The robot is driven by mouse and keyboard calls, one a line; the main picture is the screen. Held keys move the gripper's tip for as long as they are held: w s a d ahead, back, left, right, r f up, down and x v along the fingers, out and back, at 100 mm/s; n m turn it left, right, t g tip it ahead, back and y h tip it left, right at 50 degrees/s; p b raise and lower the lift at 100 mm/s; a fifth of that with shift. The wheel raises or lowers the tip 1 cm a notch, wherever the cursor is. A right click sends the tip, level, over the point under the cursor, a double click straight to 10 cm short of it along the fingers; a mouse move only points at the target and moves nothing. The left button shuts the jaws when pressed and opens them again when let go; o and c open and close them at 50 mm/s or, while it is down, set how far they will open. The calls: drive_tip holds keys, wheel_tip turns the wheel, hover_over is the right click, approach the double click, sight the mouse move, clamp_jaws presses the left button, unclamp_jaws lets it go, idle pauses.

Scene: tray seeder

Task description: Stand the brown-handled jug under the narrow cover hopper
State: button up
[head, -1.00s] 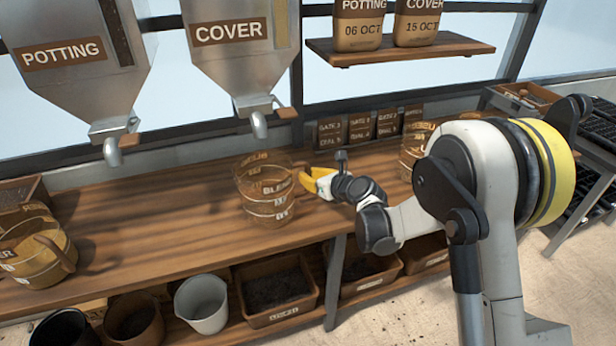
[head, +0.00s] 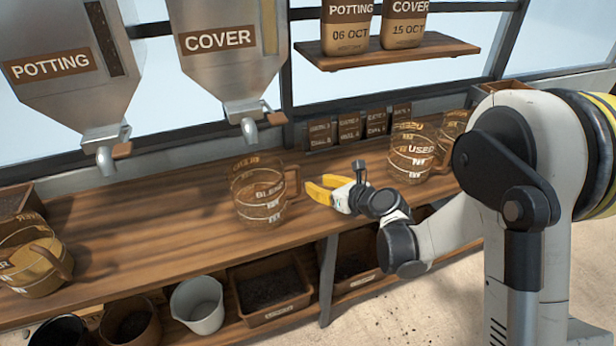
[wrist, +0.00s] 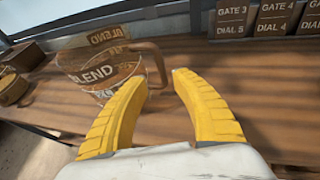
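A clear jug with a brown handle (head: 258,192), lettered "BLEND", stands upright on the bench below and near the narrow cover hopper (head: 235,60); its handle points right. It also shows in the wrist view (wrist: 95,72), with the handle just beyond my fingertips. My gripper (head: 318,188) has yellow fingers, spread apart with nothing held, right of the handle. In the wrist view the fingers (wrist: 160,85) are open, and the handle's end shows above the gap between them. The cover hopper's spout (head: 250,130) hangs above the jug, which stands slightly forward of it.
The wider potting hopper (head: 65,60) hangs at left. Another jug (head: 35,262) stands at the bench's left end, and jugs lettered "USED" (head: 410,155) stand right of my gripper. The bench between the left jug and the middle one is clear.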

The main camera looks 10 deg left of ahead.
drive_tip(key=shift+v, duration=0.95)
drive_tip(key=w+d+r+m+t+h, duration=0.1)
drive_tip(key=d+r+m+t, duration=0.3)
drive_tip(key=r, duration=0.3)
drive_tip(key=d+r+m+t+h, duration=0.1)
drive_tip(key=d+r+m+h, duration=0.1)
drive_tip(key=d+r+m, duration=0.35)
drive_tip(key=w+d+r+m+t+h, duration=0.1)
drive_tip(key=d+r+m+t, duration=0.2)
drive_tip(key=r+m, duration=0.45)
drive_tip(key=s+d+r+m+h, duration=0.4)
drive_tip(key=d+r+m+h, duration=0.15)
drive_tip(key=d+m, duration=0.45)
drive_tip(key=s+d+f+m+g+h, duration=0.2)
drive_tip(key=s+d+f+m+g, duration=0.15)
drive_tip(key=s+m, duration=0.3)
drive_tip(key=s+d+f+m+g+h, duration=0.2)
drive_tip(key=s+d+f+m, duration=0.25)
drive_tip(key=s+m, duration=0.2)
drive_tip(key=s+a+f+m+g+y, duration=0.1)
drive_tip(key=s+a+f+m+g, duration=0.1)
drive_tip(key=s, duration=0.4)
drive_tip(key=s+a+f+m+g+y, duration=0.1)
drive_tip(key=s+f+m+g+y, duration=0.1)
drive_tip(key=s+f, duration=0.3)
drive_tip(key=s+m, duration=0.1)
drive_tip(key=s, duration=0.1)
drive_tip(key=shift+s+a+f+g, duration=0.2)
drive_tip(key=shift+s+a+g, duration=0.1)
drive_tip(key=shift+a+g, duration=0.1)
